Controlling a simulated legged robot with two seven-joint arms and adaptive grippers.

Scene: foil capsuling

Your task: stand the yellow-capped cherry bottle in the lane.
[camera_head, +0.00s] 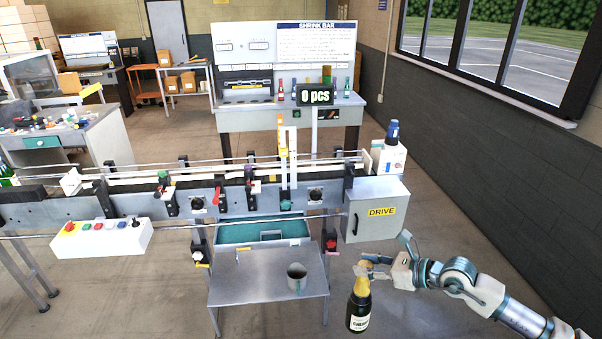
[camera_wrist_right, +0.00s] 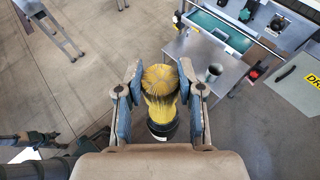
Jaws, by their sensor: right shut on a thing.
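The cherry bottle (camera_head: 358,309) is dark with a yellow-gold cap and a pale label, upright at the lower right of the head view. My right gripper (camera_head: 372,267) is shut on its capped neck and holds it clear of the floor, right of the steel side table. The right wrist view shows the gold cap (camera_wrist_right: 160,80) from above, between the two fingers. The lane (camera_head: 120,183) is the conveyor track between rails, running across the head view behind its front panel; the bottle is apart from it, in front and to the right. My left gripper is not in the head view.
A "0 pcs" display (camera_head: 315,96) rises above the conveyor.

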